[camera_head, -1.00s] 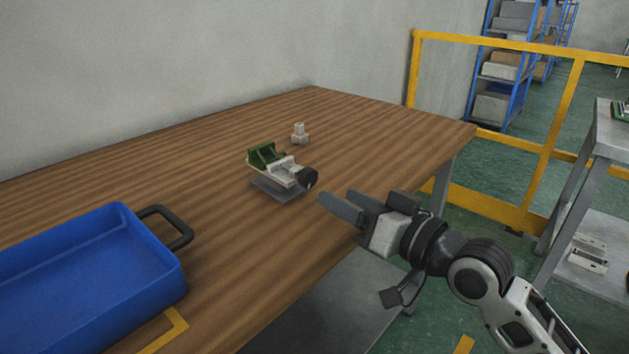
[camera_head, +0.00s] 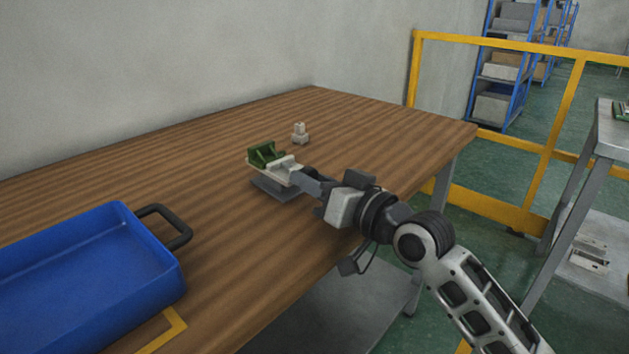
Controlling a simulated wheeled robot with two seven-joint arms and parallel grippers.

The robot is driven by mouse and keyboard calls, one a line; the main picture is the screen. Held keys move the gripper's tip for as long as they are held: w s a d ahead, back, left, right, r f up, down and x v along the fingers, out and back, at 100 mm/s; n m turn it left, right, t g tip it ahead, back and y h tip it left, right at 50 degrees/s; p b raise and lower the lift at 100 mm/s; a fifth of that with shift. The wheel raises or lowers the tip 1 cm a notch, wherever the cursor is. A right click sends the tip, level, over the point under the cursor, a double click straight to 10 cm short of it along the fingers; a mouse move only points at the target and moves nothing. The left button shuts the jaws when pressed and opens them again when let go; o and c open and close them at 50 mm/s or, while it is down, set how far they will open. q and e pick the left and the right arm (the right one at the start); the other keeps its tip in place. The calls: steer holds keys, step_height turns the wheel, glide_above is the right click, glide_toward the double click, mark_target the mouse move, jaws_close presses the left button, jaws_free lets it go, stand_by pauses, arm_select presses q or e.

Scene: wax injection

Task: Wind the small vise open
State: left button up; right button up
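The small vise (camera_head: 284,166) stands on the wooden table, with a light body on a grey base. A green piece (camera_head: 262,154) sits at its far left end. My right gripper (camera_head: 307,179) is at the vise's near right end, where the dark round knob was visible before. The fingers now cover the knob. Whether they are closed on it or only around it cannot be made out. My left gripper is not in view.
A blue tray (camera_head: 178,283) with a dark handle lies at the left front of the wooden table (camera_head: 390,135). A small pale fitting (camera_head: 300,133) stands behind the vise. A yellow rail (camera_head: 490,207) and a grey stand (camera_head: 606,150) are to the right.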

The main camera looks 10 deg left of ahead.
steer(key=shift+n, duration=0.3)
steer(key=n, duration=0.3)
steer(key=shift+n, duration=1.8)
steer(key=o, duration=1)
